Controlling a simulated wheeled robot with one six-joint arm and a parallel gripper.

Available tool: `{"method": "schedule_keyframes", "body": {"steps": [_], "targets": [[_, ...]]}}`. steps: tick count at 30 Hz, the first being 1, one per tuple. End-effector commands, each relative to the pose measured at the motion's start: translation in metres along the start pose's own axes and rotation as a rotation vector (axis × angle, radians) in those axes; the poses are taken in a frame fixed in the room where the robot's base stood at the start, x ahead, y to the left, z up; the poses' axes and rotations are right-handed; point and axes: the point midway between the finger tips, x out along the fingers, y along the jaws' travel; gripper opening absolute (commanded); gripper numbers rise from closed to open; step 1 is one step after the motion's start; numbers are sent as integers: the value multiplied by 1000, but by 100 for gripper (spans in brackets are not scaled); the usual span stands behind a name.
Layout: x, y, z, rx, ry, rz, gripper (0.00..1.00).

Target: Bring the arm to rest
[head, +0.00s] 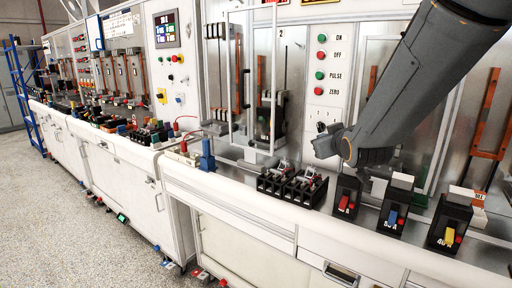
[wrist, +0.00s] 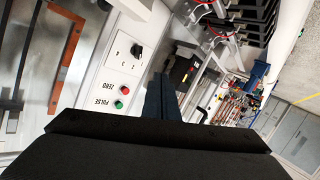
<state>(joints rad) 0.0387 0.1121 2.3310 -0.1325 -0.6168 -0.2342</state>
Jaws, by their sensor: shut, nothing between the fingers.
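My gripper (wrist: 163,88) shows in the wrist view as dark fingers closed together, with nothing between them. In the head view my grey arm (head: 428,85) reaches in from the upper right. Its wrist end hangs in front of the test bench panel, above the row of breakers. The fingers are hard to make out in the head view.
Black breakers with a red (head: 345,202), a blue (head: 392,217) and a yellow (head: 449,237) handle stand on the bench ledge below my arm. A button panel (head: 329,68) is behind. The floor (head: 90,230) at left is mostly open.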

Motion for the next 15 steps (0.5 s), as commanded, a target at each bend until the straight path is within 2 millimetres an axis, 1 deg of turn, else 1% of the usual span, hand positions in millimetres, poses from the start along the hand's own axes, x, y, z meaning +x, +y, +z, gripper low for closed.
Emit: {"method": "schedule_keyframes", "body": {"steps": [1, 2, 3, 5, 6, 8, 9, 11, 12, 14, 15], "targets": [[-5, -7, 22, 19, -75, -17, 0], [-10, -12, 37, 35, -127, -27, 0], [-17, -19, 59, 57, -205, -42, 0], [-32, -31, 94, 91, -330, -66, 0], [-44, -39, 116, 113, -413, -80, 0], [-66, -51, 147, 147, -536, -100, 0], [-82, -59, 167, 168, -617, -112, 0], [-108, -71, 194, 199, -739, -132, 0], [-126, -77, 210, 214, -819, -138, 0], [-153, -87, 231, 239, -928, -149, 0], [-170, -92, 241, 255, -993, -156, 0]]}}
